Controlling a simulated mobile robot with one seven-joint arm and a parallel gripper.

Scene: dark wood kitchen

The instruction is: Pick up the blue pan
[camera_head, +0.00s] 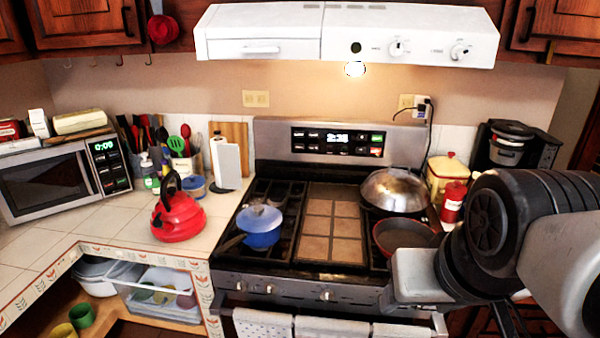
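The blue pan (261,229) sits on the left front burner of the stove. It has a lighter blue lid with a small knob on top, and its brownish handle points to the lower left. Nothing blocks my view of it. My arm reaches in from the right edge, in front of the stove's right front corner, well apart from the pan. The fingers of my gripper cannot be made out in this view.
A red kettle (178,216) stands on the counter left of the stove. A domed metal lid (395,190) and a dark red pan (403,236) occupy the right burners. The center griddle (332,227) is clear. The range hood (348,35) hangs above. Towels (264,325) hang in front.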

